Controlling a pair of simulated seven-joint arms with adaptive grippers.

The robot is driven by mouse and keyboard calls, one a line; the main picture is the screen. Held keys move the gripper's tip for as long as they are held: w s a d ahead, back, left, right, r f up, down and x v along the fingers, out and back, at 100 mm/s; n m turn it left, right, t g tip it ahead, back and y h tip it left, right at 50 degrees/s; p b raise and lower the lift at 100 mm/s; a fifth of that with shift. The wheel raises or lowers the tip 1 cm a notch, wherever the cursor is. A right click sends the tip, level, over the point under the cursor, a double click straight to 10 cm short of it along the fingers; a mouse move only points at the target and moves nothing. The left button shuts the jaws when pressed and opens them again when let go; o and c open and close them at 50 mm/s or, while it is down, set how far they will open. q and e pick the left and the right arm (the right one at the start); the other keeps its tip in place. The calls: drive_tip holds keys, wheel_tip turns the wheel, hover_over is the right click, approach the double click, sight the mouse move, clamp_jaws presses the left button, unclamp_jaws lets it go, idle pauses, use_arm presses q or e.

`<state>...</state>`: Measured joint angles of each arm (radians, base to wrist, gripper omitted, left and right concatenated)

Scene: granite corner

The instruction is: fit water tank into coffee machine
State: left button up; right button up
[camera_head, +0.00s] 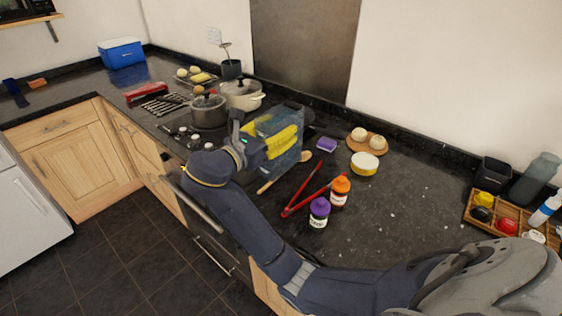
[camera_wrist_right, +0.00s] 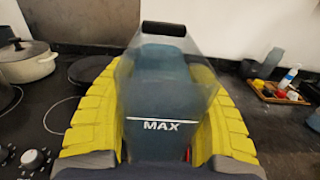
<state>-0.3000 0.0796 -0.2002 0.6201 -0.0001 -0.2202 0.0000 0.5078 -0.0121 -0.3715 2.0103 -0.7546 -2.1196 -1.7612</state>
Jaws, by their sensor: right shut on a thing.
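The water tank (camera_head: 284,117) is a see-through bluish container. In the right wrist view the tank (camera_wrist_right: 163,95) shows a white MAX line and a dark bar at its top. My right gripper (camera_head: 280,141) is shut on the tank, with its ribbed yellow fingers on both sides of it. The tank is held over the counter near the cooktop; its exact clearance is hard to tell. I cannot make out a coffee machine in either view. My left gripper is not in view.
Two pots (camera_head: 241,94) stand behind the tank on the cooktop. To its right are a wooden spoon (camera_head: 283,174), red tongs (camera_head: 304,193), an orange bottle (camera_head: 340,190), a purple bottle (camera_head: 319,212) and a bun board (camera_head: 367,143). A wooden rack (camera_head: 512,219) stands at far right.

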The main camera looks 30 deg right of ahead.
sight(264, 172)
drive_tip(key=shift+f, duration=5.5)
drive_tip(key=o, duration=1.5)
drive_tip(key=v, duration=0.6)
drive_tip(key=shift+a, duration=0.1)
drive_tip(key=shift+o, duration=0.9)
drive_tip(key=shift+s+a, duration=0.25)
drive_tip(key=shift+a, duration=0.4)
